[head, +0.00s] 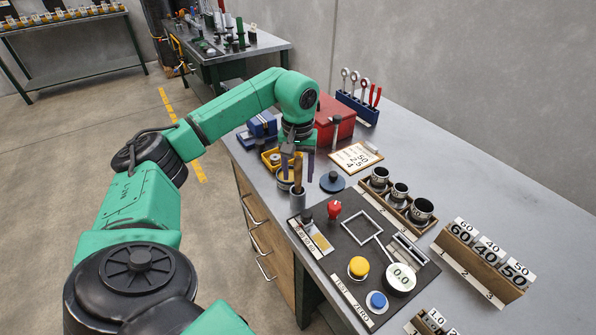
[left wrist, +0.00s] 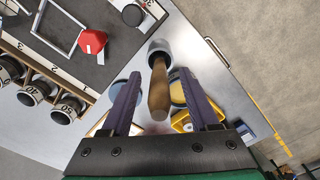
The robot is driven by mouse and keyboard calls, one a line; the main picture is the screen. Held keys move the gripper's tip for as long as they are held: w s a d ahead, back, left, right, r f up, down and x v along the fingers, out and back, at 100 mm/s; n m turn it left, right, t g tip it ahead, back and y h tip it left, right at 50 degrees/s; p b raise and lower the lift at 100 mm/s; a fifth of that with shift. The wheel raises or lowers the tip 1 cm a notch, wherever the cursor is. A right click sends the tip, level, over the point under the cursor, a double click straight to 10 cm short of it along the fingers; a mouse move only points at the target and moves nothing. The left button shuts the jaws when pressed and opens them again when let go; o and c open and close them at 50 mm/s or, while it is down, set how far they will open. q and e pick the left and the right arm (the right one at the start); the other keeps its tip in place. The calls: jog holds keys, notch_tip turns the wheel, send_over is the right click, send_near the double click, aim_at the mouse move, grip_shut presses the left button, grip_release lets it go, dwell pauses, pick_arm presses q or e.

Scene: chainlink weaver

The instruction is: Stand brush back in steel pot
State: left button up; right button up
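The steel pot (head: 297,199) stands near the left edge of the workbench. The brush (head: 298,172) has a brown wooden handle that rises from the pot, roughly upright; its lower end is hidden inside. My left gripper (head: 297,165) is above the pot, pointing down, its fingers on either side of the handle. In the left wrist view, the handle (left wrist: 159,90) lies between the two open purple fingers (left wrist: 160,100), with a gap on both sides. The pot (left wrist: 158,47) shows beyond the handle. My right gripper is not in view.
A dark mat (head: 343,235) with a red knob (head: 334,209) and a scale lies in front. A red box (head: 334,121) stands behind. Black cups (head: 400,192) sit to the right.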

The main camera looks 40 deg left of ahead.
aim_at(298, 157)
pick_arm(q)
notch_tip(298, 157, up, 8)
notch_tip(298, 157, up, 6)
jog(key=p, duration=0.3)
jog(key=shift+r+p, duration=0.1)
jog(key=shift+p, duration=0.2)
jog(key=shift+s+d+r, duration=0.1)
jog(key=shift+s+r, duration=0.05)
jog(key=shift+r, duration=0.15)
jog(key=shift+f, duration=0.1)
jog(key=shift+f, duration=0.1)
